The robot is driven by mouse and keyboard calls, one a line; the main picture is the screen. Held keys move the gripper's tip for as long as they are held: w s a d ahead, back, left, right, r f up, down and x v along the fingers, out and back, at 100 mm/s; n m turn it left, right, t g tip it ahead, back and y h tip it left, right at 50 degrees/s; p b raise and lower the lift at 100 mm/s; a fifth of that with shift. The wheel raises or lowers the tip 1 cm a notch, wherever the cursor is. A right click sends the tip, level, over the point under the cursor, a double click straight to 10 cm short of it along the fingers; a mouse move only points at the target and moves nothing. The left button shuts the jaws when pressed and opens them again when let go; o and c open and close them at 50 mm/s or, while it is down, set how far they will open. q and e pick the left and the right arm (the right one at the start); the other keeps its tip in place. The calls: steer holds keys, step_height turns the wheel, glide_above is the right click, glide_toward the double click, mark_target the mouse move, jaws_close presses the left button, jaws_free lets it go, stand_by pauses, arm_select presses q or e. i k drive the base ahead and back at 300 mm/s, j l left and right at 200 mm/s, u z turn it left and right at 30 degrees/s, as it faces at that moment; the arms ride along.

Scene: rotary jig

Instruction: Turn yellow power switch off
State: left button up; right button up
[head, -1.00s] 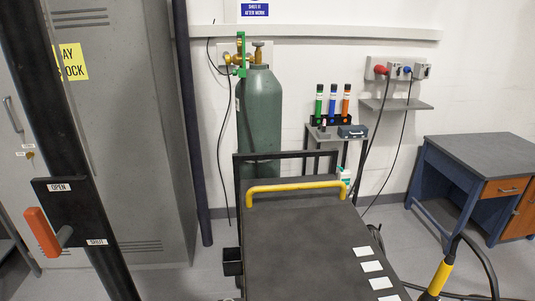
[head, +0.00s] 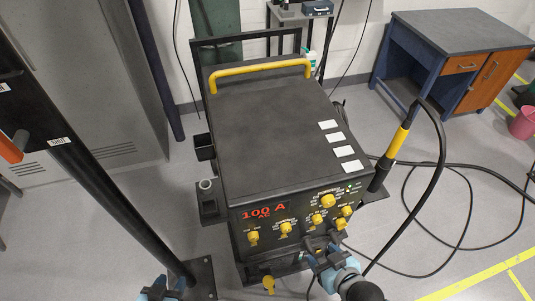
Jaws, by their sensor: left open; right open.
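The black welding machine (head: 290,150) stands in the middle of the head view, its front panel facing me. Its display (head: 263,213) glows red with "100 A". Several yellow knobs sit on the panel, including a left one (head: 253,238) and a larger upper right one (head: 328,201). Their labels are too small to tell which is the power switch. My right gripper (head: 318,246) is open and empty, close in front of the panel's lower right and covering part of it. Contact cannot be told. My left gripper (head: 160,287) is open at the bottom edge, left of the machine and partly cut off.
A dark post (head: 112,200) on a floor plate stands left of the machine. A torch with a yellow sleeve (head: 397,143) is at its right side, with black cables looping over the floor. A yellow handle (head: 260,70) spans the back. A blue desk (head: 450,60) stands back right.

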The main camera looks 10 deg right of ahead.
mark_target(340, 222)
steer(key=j+z, duration=0.15)
steer(key=z, duration=1.15)
